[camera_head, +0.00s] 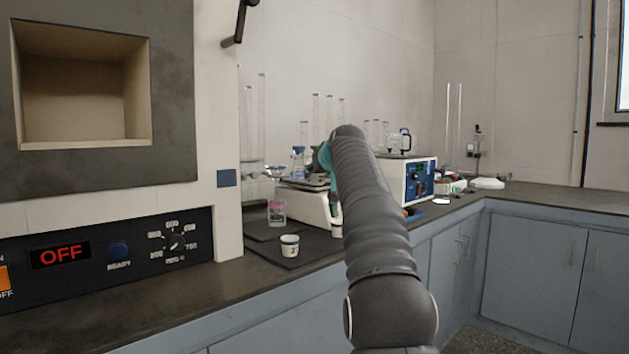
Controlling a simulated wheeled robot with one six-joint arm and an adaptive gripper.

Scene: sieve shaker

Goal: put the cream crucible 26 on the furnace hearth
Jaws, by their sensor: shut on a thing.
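The furnace (172,120) stands at the left with its chamber open. The hearth (88,143) is the chamber's pale floor, and I see nothing on it. A small cream crucible (289,246) with a dark rim stands upright on a dark mat; its marking is too small to read. My gripper (336,218) points down, to the right of this crucible and apart from it, partly hidden behind my arm. It is shut on a small pale thing that I can barely see, so I cannot tell which thing it is.
The furnace panel (110,252) reads OFF. A pink-labelled jar (277,212) stands behind the crucible. A white balance (304,203), a blue-fronted instrument (418,180) and tall glassware (262,120) crowd the bench behind. The bench front (150,305) before the furnace is clear.

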